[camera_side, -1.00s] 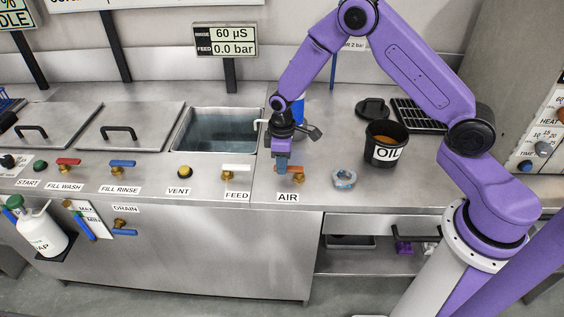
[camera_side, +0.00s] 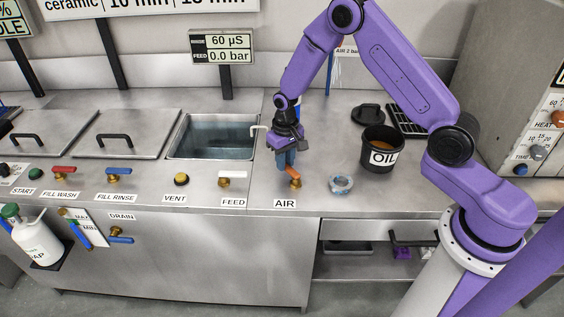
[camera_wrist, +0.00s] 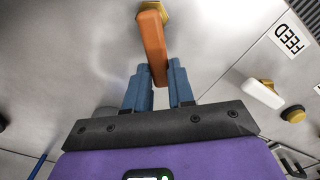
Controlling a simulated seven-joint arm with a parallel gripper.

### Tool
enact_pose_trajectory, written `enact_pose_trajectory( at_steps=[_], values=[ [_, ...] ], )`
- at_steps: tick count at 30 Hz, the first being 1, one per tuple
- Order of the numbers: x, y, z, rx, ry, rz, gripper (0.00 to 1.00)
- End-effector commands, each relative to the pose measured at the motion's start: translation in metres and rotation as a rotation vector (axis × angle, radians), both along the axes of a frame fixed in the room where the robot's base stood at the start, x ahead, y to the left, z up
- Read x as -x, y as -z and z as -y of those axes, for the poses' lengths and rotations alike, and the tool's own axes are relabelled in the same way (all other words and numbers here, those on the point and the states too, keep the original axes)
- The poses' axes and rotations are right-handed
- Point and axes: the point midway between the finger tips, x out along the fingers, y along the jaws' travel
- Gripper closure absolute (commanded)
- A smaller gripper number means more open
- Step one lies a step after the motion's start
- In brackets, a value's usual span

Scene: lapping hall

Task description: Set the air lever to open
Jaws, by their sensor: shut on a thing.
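The air lever is an orange handle (camera_side: 291,172) on a brass base (camera_side: 296,183), behind the AIR label (camera_side: 284,203) on the steel counter. In the side view it points back and left from its base toward my fingers. My gripper (camera_side: 284,165) reaches down to it from behind. In the wrist view the orange handle (camera_wrist: 153,45) runs from its brass base at the top edge down between the blue fingers of my gripper (camera_wrist: 159,80). The fingers are closed around its free end, which they partly hide.
The white FEED lever (camera_side: 233,175) and the yellow VENT button (camera_side: 181,180) are to the left. A blue-grey ring (camera_side: 341,184) and a black OIL pot (camera_side: 381,150) stand to the right. A water basin (camera_side: 213,143) lies behind left. The display (camera_side: 222,47) reads 0.0 bar.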

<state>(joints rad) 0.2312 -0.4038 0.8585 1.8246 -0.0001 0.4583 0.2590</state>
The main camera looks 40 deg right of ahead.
Motion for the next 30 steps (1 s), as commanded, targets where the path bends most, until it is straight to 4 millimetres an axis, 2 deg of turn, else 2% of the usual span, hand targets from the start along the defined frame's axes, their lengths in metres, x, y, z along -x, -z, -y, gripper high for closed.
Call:
enact_pose_trajectory(
  at_steps=[15,21,30],
  values=[
    [0.008,0.0,0.022,0.001,0.469,-0.002,1.0],
    [0.011,0.0,0.027,0.0,0.596,-0.001,1.0],
    [0.015,0.0,0.03,0.001,0.698,-0.002,1.0]
  ],
)
